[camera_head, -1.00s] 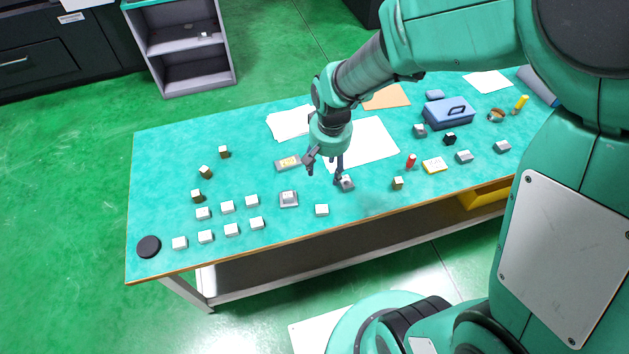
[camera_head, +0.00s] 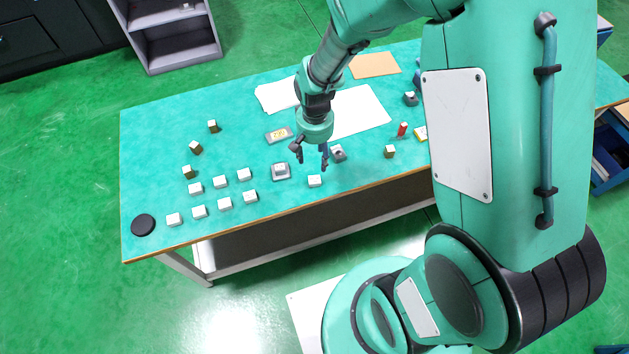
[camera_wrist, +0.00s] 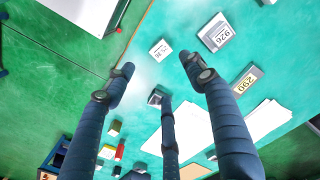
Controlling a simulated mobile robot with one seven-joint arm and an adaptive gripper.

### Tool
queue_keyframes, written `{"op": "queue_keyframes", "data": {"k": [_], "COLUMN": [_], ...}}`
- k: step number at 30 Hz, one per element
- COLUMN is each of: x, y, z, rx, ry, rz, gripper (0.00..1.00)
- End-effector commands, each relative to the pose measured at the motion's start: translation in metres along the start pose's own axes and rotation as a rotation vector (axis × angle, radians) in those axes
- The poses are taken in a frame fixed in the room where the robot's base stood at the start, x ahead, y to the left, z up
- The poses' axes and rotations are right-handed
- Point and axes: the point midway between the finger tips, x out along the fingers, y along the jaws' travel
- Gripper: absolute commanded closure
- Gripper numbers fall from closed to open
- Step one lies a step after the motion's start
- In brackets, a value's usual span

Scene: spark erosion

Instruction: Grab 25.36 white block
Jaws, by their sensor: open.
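The white block (camera_wrist: 160,50) with small dark print, which looks like 25.36, lies on the teal table in the wrist view. In the head view it appears to be the white block (camera_head: 315,181) near the table's front edge. My gripper (camera_head: 311,163) is open and empty above the table, just behind that block in the picture. In the wrist view the spread fingers of my gripper (camera_wrist: 160,72) point toward the block, with it between and beyond the two outer fingertips. The fingers do not appear to touch it.
A block on a grey base marked 926 (camera_wrist: 215,33) is close by, also in the head view (camera_head: 281,172). A grey block (camera_head: 338,153) sits right of my fingers. A display marked 290 (camera_wrist: 245,80) lies behind. Several white blocks (camera_head: 224,203) stand left.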

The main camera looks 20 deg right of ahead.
Motion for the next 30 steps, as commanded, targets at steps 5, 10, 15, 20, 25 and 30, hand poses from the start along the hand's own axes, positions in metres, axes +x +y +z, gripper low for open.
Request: {"op": "queue_keyframes", "data": {"k": [5, 10, 15, 20, 25, 30], "x": [0.024, 0.051, 0.07, 0.078, 0.078, 0.078], "y": [0.0, 0.0, 0.0, 0.0, 0.0, 0.0], "z": [0.001, 0.001, 0.0, 0.0, 0.0, 0.0], "rx": [0.0, 0.0, 0.0, 0.0, 0.0, 0.0], "ry": [-0.002, -0.002, 0.0, 0.0, 0.0, 0.0], "rz": [0.001, 0.001, 0.0, 0.0, 0.0, 0.0], "gripper": [0.45, 0.45, 0.45, 0.45, 0.45, 0.45]}}
